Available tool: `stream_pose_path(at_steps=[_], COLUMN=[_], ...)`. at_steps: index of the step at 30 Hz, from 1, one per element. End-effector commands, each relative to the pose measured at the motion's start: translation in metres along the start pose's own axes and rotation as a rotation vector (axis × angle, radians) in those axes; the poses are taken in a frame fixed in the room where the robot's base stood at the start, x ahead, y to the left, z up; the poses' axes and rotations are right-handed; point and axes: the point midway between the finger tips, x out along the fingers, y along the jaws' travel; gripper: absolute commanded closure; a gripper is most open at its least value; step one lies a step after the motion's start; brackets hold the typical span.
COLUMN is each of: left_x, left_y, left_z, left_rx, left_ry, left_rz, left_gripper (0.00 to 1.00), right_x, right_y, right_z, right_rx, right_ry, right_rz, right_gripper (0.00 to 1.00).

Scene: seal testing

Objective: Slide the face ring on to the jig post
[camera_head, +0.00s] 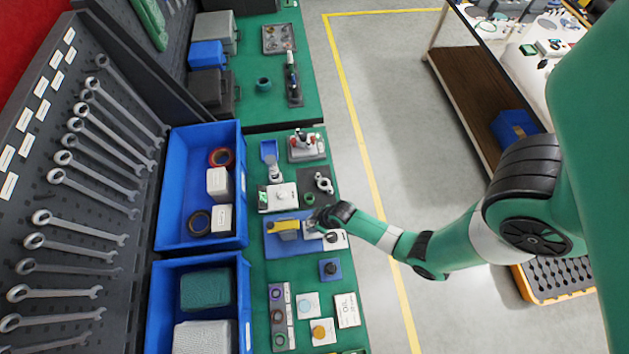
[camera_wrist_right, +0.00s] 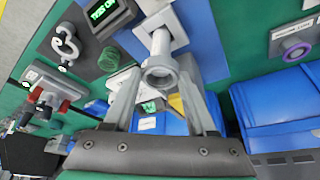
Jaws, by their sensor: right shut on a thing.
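My right gripper (camera_head: 318,222) is over the blue mat (camera_head: 278,249). In the right wrist view its two fingers (camera_wrist_right: 160,88) are shut on a grey ring (camera_wrist_right: 160,76). The grey jig post (camera_wrist_right: 160,42) stands on a white plate (camera_wrist_right: 143,53), and the ring lies at the post's near end in that view. I cannot tell whether the ring is around the post or just in front of it. In the head view the gripper hides the ring and most of the post. My left gripper is not in view.
A yellow-topped grey block (camera_head: 284,226) sits left of the gripper. A tester with a lit display (camera_wrist_right: 106,14), a shackle-like part (camera_head: 323,182) and a red-handled fixture (camera_head: 306,146) are behind. Blue bins (camera_head: 168,225) line the left side; small rings and cards lie in front.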

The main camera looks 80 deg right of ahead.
Motion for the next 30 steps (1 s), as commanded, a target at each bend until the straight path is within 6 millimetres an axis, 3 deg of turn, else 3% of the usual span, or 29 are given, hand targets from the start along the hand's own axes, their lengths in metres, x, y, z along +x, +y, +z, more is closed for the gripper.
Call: stream_pose_path(at_steps=[16, 17, 18, 22, 30], left_x=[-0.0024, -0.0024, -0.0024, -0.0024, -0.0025], left_y=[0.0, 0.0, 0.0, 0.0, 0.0], left_z=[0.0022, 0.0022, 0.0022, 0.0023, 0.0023], left_rx=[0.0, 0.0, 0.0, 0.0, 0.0], left_ry=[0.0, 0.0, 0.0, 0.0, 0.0], left_rz=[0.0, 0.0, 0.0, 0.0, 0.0], left_gripper=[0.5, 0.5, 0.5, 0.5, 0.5], right_x=[0.0036, 0.0036, 0.0036, 0.0036, 0.0037], right_y=[0.0, 0.0, 0.0, 0.0, 0.0], right_z=[0.0012, 0.0012, 0.0012, 0.0012, 0.0015], right_rx=[0.0, 0.0, 0.0, 0.0, 0.0], right_ry=[0.001, 0.001, 0.001, 0.001, 0.0], right_rz=[0.0, 0.0, 0.0, 0.0, 0.0], right_gripper=[0.99, 0.38, 0.31, 0.08, 0.08])
